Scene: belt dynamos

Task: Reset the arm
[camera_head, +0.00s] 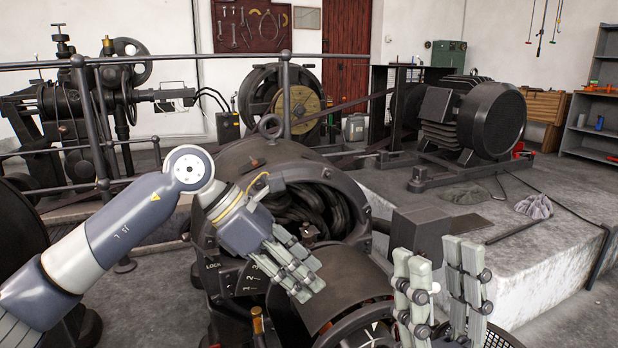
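My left arm comes in from the left. Its gripper (298,268) is in front of a dark dynamo (330,200) and points down to the right. Its grey fingers overlap in this view, so I cannot tell how far apart they are or whether they touch the machine. My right gripper (437,290) is at the lower right of the dynamo, fingers pointing up. Its fingers stand apart with a clear gap, and I see nothing held between them. The rest of the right arm is out of view.
Below the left gripper are a dial plate marked LOCK (238,278) and a small brass-coloured handle (257,322). A concrete plinth (560,255) to the right carries a large motor (478,115). A metal railing (180,60) crosses behind.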

